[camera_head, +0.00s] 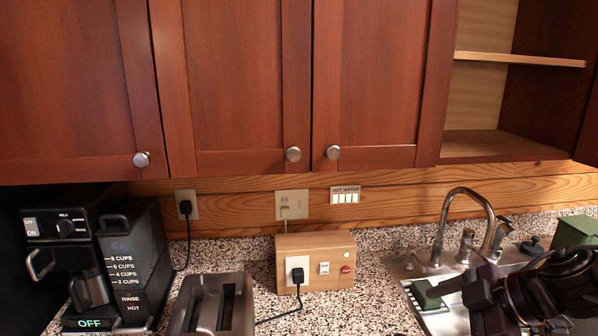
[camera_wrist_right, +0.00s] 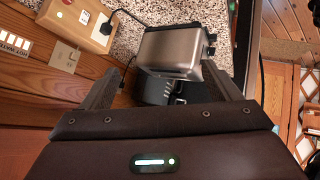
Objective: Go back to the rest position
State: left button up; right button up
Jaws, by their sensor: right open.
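My right gripper (camera_head: 474,296) is in the lower right of the head view, in front of the sink and above counter height. In the right wrist view my right gripper (camera_wrist_right: 165,75) has its two dark fingers spread wide apart, with nothing held between them. The silver toaster (camera_wrist_right: 172,50) shows beyond the gap between the fingers, apart from them. My left gripper is not in view.
A wooden box (camera_head: 315,262) with a plug and switches stands on the speckled counter (camera_head: 385,280), right of the toaster (camera_head: 212,304). A coffee maker (camera_head: 95,265) is at left. The faucet (camera_head: 462,225) and sink are at right. Cabinets (camera_head: 230,80) hang above; one shelf (camera_head: 520,60) is open.

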jog(key=w+a+f+m+t, duration=0.3)
jog(key=w+a+f+t, duration=0.25)
jog(key=a+f, duration=0.3)
jog(key=s+d+f+m+g+h, duration=0.2)
jog(key=s+f+m+g+h, duration=0.25)
jog(key=s+f, duration=0.35)
jog(key=s+d+f+m+g+h, duration=0.25)
jog(key=s+f+m, duration=0.4)
jog(key=s, duration=0.35)
jog(key=s+f+n+g+b, duration=0.2)
jog(key=f+b, duration=0.8)
jog(key=f, duration=3.1)
pick_arm(q)
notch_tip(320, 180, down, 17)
jog(key=b, duration=0.7)
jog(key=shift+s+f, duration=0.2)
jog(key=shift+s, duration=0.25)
pick_arm(e)
jog(key=s+d+f, duration=0.1)
jog(key=s+f, duration=0.9)
jog(key=f, duration=0.2)
jog(key=s+d+f+g, duration=0.1)
jog(key=s+d+f, duration=0.1)
jog(key=s+f, duration=0.8)
notch_tip(320, 180, down, 3)
jog(key=shift+m, duration=0.4)
